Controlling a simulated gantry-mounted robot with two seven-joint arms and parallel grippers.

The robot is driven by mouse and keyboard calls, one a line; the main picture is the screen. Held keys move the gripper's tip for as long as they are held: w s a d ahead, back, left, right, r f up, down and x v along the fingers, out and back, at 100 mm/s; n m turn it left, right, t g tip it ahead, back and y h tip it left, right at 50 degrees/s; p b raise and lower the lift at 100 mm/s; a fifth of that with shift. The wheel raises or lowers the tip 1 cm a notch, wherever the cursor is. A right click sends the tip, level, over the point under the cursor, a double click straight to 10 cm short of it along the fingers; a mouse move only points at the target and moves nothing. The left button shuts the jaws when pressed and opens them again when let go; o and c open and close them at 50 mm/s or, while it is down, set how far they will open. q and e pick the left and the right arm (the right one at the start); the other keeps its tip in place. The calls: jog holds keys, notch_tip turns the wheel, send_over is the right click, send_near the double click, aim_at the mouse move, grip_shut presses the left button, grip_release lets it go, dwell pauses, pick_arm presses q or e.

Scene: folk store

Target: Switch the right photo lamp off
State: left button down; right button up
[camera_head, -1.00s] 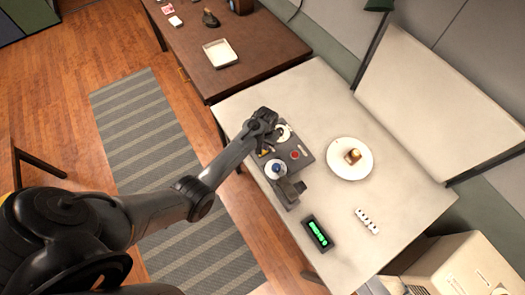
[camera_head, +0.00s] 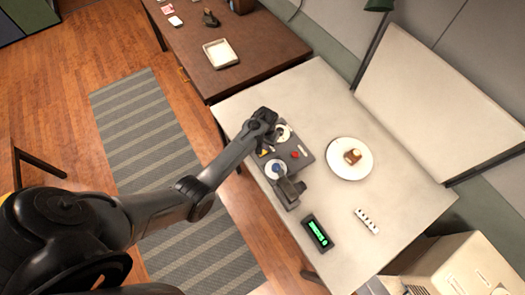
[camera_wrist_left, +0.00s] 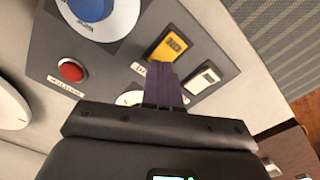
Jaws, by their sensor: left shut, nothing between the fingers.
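A dark grey control panel (camera_head: 283,149) lies on the pale table. In the left wrist view the panel (camera_wrist_left: 110,65) carries a yellow rocker switch (camera_wrist_left: 170,45), a white rocker switch (camera_wrist_left: 203,78), a red button (camera_wrist_left: 71,70) and a blue knob (camera_wrist_left: 92,8) on a white dial. My left gripper (camera_head: 265,118) is over the panel's far-left end. Its fingers (camera_wrist_left: 165,72) are shut and empty, just below the yellow switch and left of the white one. I cannot tell whether they touch the panel. The switch labels are partly hidden or unreadable. My right gripper is not in view.
A plate (camera_head: 349,171) with a piece of cake, a white strip with several dark marks (camera_head: 367,221) and a green-lit display (camera_head: 317,232) share the table. A brown table (camera_head: 250,48) with a tray (camera_head: 220,53) stands behind. The pale table's right side is mostly clear.

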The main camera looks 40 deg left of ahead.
pick_arm(q)
jog(key=shift+f+b, duration=0.65)
jog(key=shift+f, duration=0.3)
dwell(0.7)
notch_tip(320, 180, up, 7)
jog(key=p, duration=0.8)
dwell(0.3)
dwell(0.3)
